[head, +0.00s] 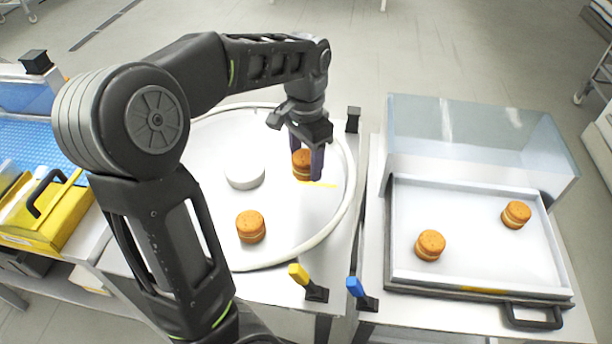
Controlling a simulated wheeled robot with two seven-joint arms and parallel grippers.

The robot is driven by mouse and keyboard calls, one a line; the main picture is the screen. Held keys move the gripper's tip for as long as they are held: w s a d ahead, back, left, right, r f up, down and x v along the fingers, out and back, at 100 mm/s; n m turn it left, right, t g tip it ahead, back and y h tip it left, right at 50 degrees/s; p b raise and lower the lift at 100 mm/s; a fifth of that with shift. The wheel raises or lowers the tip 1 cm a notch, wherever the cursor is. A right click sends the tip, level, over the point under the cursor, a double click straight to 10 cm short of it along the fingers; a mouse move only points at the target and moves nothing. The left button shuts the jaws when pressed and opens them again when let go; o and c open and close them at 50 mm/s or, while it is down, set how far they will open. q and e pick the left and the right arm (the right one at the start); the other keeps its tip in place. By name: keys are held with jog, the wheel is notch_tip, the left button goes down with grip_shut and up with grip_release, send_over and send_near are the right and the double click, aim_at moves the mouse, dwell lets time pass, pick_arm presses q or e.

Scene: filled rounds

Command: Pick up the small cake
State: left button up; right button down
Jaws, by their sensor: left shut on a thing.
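A small round orange-brown cake (300,160) with a pale filling line is between the fingers of my left gripper (307,163), on or just above the round white table. The gripper points down and is shut on this cake. Part of the cake is hidden by the near finger. A second small cake (250,227) sits on the round white table (290,225), nearer to me. Two more cakes, one at the front (430,245) and one at the right (516,214), sit apart in the tray (478,288) on the right. My right gripper is not in view.
A white disc (244,175) stands on the round table, left of the held cake. A clear guard (480,140) rises behind the tray. A yellow-tipped post (300,274) and a blue-tipped post (356,287) stand at the front edges. A yellow box (45,215) is far left.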

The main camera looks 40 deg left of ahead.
pick_arm(q)
jog(key=shift+r, duration=0.85)
